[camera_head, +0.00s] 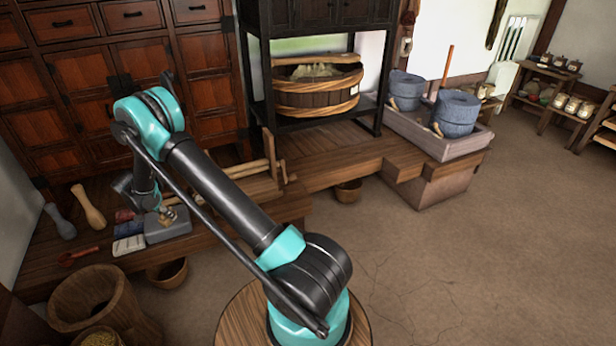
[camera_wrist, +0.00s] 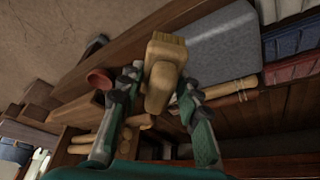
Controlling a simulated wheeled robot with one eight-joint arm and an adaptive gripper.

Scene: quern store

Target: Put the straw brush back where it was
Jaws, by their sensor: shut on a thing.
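The straw brush (camera_wrist: 160,72) has a tan bristle end and a smooth wooden handle. In the wrist view it sits between the two fingers of my gripper (camera_wrist: 160,88), which is shut on it. In the head view my gripper (camera_head: 154,205) is low over the wooden platform at the left, and the small tan brush (camera_head: 168,215) shows at the top of a grey stone block (camera_head: 168,231). The block also shows beside the brush in the wrist view (camera_wrist: 222,48). I cannot tell whether brush and block touch.
Red, blue and white bundles (camera_head: 129,245) lie left of the block. Two pestle-like tools (camera_head: 90,207) and a red ladle (camera_head: 78,256) lie further left. A wooden frame (camera_head: 268,165) stands behind. A wooden mortar (camera_head: 95,298) is on the floor in front. The floor at right is clear.

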